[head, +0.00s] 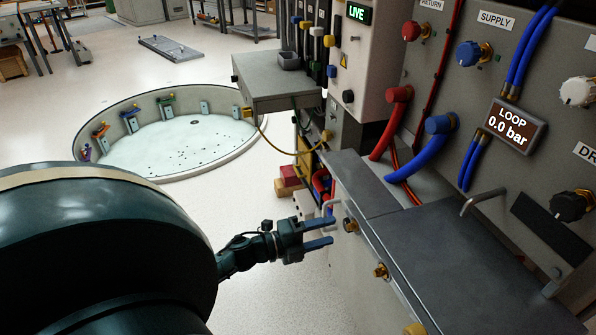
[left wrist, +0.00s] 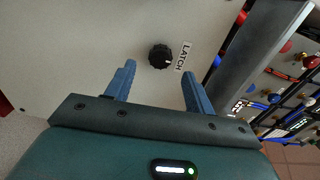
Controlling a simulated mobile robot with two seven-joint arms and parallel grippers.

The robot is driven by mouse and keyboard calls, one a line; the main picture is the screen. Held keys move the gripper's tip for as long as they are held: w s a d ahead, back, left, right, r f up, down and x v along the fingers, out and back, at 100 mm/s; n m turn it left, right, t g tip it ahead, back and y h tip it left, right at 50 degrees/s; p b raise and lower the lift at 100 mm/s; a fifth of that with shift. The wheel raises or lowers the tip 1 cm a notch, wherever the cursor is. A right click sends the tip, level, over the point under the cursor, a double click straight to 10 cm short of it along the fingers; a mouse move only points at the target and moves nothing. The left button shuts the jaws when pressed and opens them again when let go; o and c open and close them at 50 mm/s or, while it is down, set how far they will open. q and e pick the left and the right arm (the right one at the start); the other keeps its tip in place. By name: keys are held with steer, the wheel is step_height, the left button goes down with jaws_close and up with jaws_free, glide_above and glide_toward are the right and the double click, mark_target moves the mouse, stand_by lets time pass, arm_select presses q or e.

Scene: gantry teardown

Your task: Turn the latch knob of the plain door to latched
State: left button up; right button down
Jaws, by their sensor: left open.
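The latch knob (left wrist: 159,56) is a round black knob with a small light mark. It sits on a plain pale panel (left wrist: 75,45), which looks like the door, beside a label reading LATCH (left wrist: 184,57). My left gripper (left wrist: 158,68) is open in the left wrist view. Its two blue fingers point at the panel, with the knob in line with the gap between them; contact cannot be told. In the head view the left gripper (head: 332,232) is at the left side of the grey cabinet (head: 350,275). The knob is not visible there. My right gripper is not in view.
The cabinet has a dark grey top (head: 460,250), a bent handle (head: 483,200) and brass fittings (head: 381,270). Red hoses (head: 385,135) and blue hoses (head: 425,155) run behind it. A round sunken pit (head: 185,145) lies at the left. Pale floor between is clear.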

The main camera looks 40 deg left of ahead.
arm_select(q)
steer(key=v, duration=0.8)
steer(key=shift+p, duration=0.3)
